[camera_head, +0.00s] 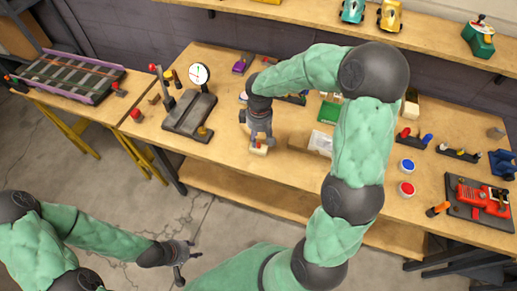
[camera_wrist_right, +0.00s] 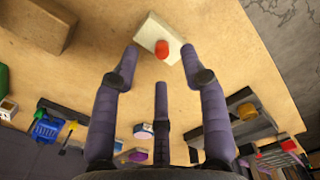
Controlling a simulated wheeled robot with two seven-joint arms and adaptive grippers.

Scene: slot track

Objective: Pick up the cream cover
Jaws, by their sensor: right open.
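The cream cover (camera_wrist_right: 148,30) is a small pale block with a red knob on top, lying on the wooden table. In the head view the cream cover (camera_head: 258,151) is partly hidden under my right gripper (camera_head: 259,140). In the wrist view my right gripper (camera_wrist_right: 160,54) is open, its spread fingertips around the near side of the cover and the red knob between them. I cannot tell whether any finger touches it. My left gripper (camera_head: 186,262) hangs low over the floor with its fingers apart, away from the table.
A dark stand with a dial (camera_head: 200,75) is left of my right gripper. A green block (camera_head: 328,112) and a pale box (camera_head: 320,142) lie to its right. Blue (camera_head: 406,165) and red (camera_head: 407,188) buttons and a red device (camera_head: 482,196) are further right. Bare tabletop lies around the cover.

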